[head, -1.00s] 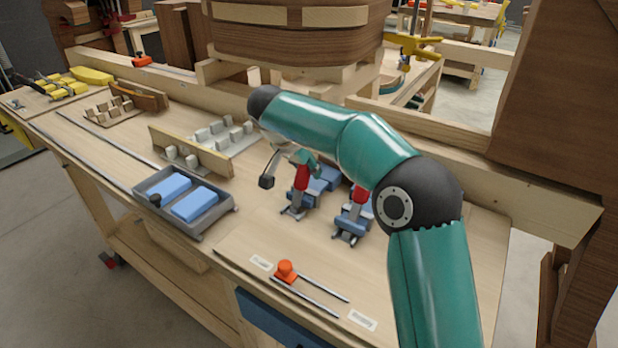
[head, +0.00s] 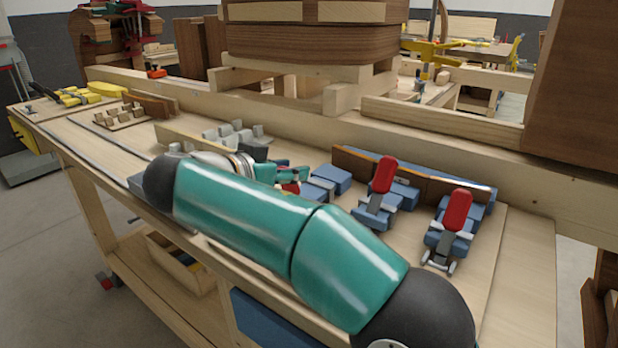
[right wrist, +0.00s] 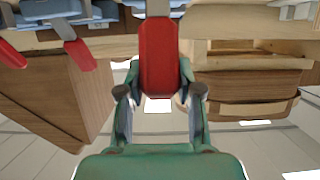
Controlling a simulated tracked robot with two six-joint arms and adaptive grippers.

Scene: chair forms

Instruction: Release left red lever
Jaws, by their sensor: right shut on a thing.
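Three clamps with red levers stand on the wooden bench. The left red lever (head: 291,188) shows only as a small red piece, mostly hidden by my right gripper (head: 284,177). In the right wrist view, this lever (right wrist: 158,58) lies between the two fingers of my right gripper (right wrist: 160,95), which is shut on it. The middle red lever (head: 384,175) and right red lever (head: 457,210) stand raised on their clamps, apart from the gripper. Whether the left lever is up or down cannot be told. My left gripper is not in view.
My right arm crosses low over the bench front, hiding much of it. A wooden beam (head: 450,128) runs behind the clamps, with a thin wooden strip (head: 420,183) before it. Wooden pegs (head: 122,113) stand on a board at far left.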

